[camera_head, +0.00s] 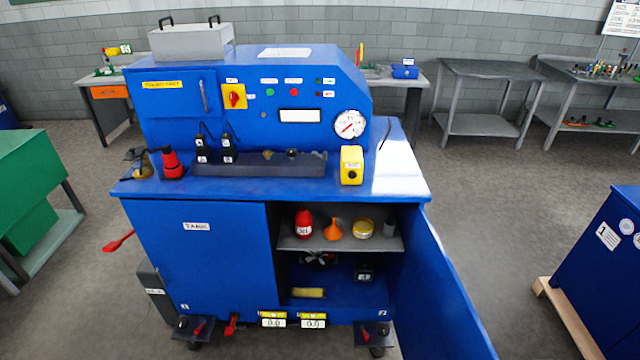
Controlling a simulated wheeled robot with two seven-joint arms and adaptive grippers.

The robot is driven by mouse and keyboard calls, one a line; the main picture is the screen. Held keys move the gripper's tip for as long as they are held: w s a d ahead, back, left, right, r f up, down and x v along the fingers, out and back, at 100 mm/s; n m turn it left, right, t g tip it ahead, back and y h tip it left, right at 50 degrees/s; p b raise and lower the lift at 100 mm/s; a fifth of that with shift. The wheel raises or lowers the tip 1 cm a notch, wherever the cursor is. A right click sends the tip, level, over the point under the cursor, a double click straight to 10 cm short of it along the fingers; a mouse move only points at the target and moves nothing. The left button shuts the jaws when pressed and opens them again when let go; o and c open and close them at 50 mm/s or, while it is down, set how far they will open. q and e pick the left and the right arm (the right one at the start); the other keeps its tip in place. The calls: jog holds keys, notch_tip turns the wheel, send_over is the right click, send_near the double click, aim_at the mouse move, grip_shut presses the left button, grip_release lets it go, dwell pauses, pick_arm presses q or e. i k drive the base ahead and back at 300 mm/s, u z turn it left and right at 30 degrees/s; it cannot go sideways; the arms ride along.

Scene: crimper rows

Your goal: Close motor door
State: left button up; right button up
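The motor door (437,285) is the blue panel at the lower right of the blue machine (255,95). It stands wide open, swung out from the right edge of the cabinet toward me, and its lower part runs to the bottom edge of the view. The compartment behind it shows a grey shelf (340,243) with a red bottle, an orange funnel and a yellow tin. A dark fan-like part and a dark box sit below the shelf. The left door (205,260), labelled TANK, is shut. Neither of my grippers is in view.
A green cabinet (30,185) stands at the left and a blue cabinet (605,270) on a wooden pallet at the right. The grey floor (500,225) between the open door and the pallet is clear. Grey tables (490,70) stand along the back wall.

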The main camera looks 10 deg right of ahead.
aim_at(434, 317)
jog(key=u, duration=2.4)
jog(key=k, duration=2.55)
jog(key=z, duration=1.85)
jog(key=i, duration=1.05)
